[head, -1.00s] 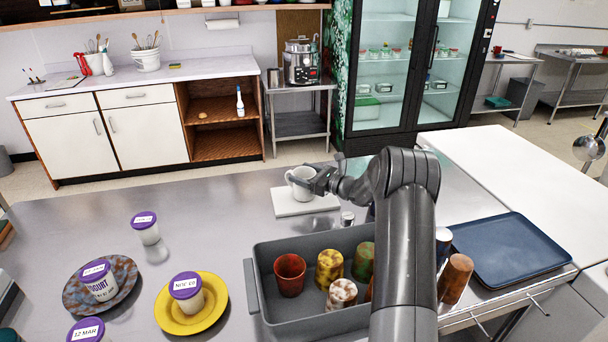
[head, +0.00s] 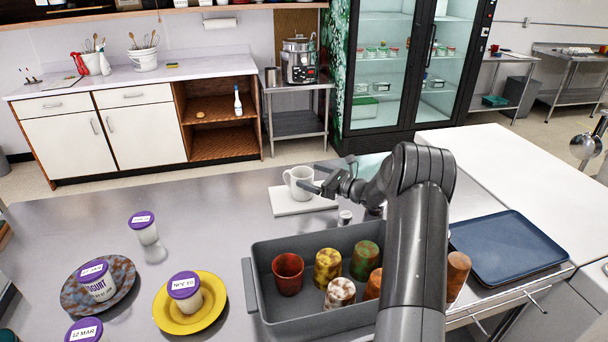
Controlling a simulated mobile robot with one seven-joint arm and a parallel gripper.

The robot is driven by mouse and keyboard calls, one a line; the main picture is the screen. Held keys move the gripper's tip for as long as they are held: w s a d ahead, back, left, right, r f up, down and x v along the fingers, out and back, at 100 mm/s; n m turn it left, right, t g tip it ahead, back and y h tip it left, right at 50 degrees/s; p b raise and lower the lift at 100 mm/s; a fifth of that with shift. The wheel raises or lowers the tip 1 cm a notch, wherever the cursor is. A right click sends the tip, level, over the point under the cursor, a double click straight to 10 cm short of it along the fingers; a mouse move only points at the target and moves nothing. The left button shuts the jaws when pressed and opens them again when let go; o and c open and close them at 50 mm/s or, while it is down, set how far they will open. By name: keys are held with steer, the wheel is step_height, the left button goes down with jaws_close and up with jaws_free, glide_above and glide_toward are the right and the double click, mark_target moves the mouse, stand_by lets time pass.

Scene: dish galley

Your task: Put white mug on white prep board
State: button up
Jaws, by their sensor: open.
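The white mug (head: 298,182) stands upright on the white prep board (head: 290,207), which lies on the steel counter. My gripper (head: 310,178) is open and empty. Its fingers point left, just right of the mug; whether a fingertip still touches the mug cannot be told. The board's front and left parts are bare.
A grey bin (head: 262,312) with several coloured cups stands in front of the board. A small metal-topped jar (head: 345,217) stands right of the board. A blue tray (head: 508,248) lies at right. Yogurt tubs and a yellow plate (head: 212,313) are at left.

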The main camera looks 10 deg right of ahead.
steer(key=shift+v, duration=1.2)
steer(key=shift+s+d+r, duration=0.1)
steer(key=shift+s+r, duration=0.05)
steer(key=shift+s, duration=0.1)
steer(key=s+a+r+n+g+h, duration=0.2)
steer(key=s+a+r+n+g, duration=0.45)
steer(key=s, duration=0.45)
steer(key=s+a+r+n+g+h, duration=0.25)
steer(key=s+a+r+n, duration=0.35)
steer(key=s+a+n, duration=0.35)
steer(key=s+d+n+h, duration=0.1)
steer(key=s+n+h, duration=0.1)
steer(key=s, duration=0.6)
steer(key=s+d+r+n+t+h, duration=0.1)
steer(key=s+n+h, duration=0.2)
steer(key=s, duration=0.6)
steer(key=s+d+n+h, duration=0.2)
steer(key=s+n, duration=0.3)
steer(key=s, duration=0.4)
steer(key=shift+s+r+n+t+h, duration=0.2)
steer(key=shift+n+t+h, duration=0.2)
steer(key=shift+h, duration=0.25)
steer(key=shift+o, duration=0.5)
